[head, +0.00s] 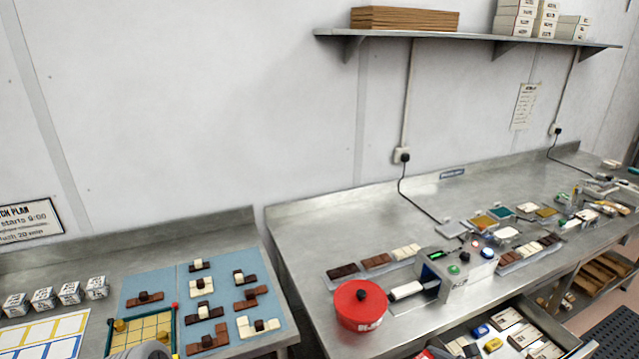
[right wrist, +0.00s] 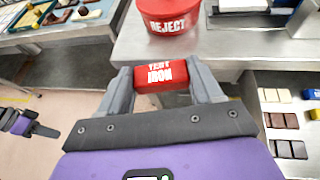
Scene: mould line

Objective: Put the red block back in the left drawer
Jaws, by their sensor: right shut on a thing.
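An open drawer (right wrist: 265,85) with rows of small bars shows at the right of that view. An open drawer (head: 552,322) also shows at the bottom right of the head view, partly cut off. A dark and purple gripper, my left one (right wrist: 28,125), shows small at the left; its jaw opening is unclear.
A round red REJECT tub (head: 360,306) stands at the counter's front edge, beside a grey control box (head: 462,270). Bars and small trays line the steel counter (head: 330,225). A separate left table (head: 235,225) holds a blue mat (head: 165,278) with chocolate pieces.

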